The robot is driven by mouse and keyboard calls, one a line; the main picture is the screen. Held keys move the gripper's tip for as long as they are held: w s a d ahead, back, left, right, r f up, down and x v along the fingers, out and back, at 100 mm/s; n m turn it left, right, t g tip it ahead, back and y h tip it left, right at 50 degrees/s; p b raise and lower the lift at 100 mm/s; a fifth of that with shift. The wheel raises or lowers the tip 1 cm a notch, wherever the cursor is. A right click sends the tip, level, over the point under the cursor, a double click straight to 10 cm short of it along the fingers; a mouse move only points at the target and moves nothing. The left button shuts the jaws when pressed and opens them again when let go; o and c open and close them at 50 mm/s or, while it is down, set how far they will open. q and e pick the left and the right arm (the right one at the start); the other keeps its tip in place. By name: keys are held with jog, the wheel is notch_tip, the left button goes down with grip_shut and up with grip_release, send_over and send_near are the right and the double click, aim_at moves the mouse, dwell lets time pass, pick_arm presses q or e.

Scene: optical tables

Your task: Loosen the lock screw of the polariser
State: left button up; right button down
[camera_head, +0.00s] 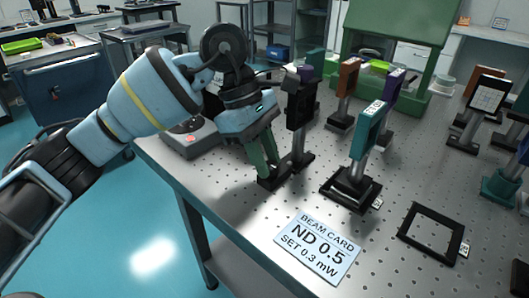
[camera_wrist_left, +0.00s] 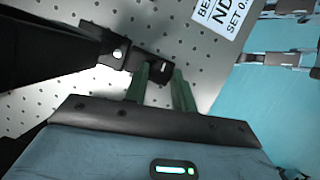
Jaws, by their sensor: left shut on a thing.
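A black upright mount (camera_head: 299,104), which may be the polariser, stands on a post near the table's left edge. My left gripper (camera_head: 270,178) reaches down beside it, its green fingers shut around a small black block at the mount's foot. In the left wrist view, the gripper (camera_wrist_left: 162,88) has its fingertips on either side of this black block (camera_wrist_left: 159,68). A small bright screw head (camera_wrist_left: 118,54) shows on the dark mount part left of the fingers. I cannot tell which part is the lock screw. My right gripper is not in view.
A beam card (camera_head: 318,248) reading ND 0.5, set 0.3 mW, lies near the front. A teal plate mount (camera_head: 367,130) stands just right. An empty black frame (camera_head: 433,234) lies further right. A grey box (camera_head: 190,137) sits behind my left arm. Several other mounts stand behind.

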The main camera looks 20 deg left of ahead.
pick_arm(q)
jog(key=shift+m, duration=0.4)
jog(key=o, duration=1)
jog(key=p+v, duration=0.1)
jog(key=v, duration=0.6)
jog(key=shift+r, duration=0.45)
jog(key=shift+w+a, duration=0.1)
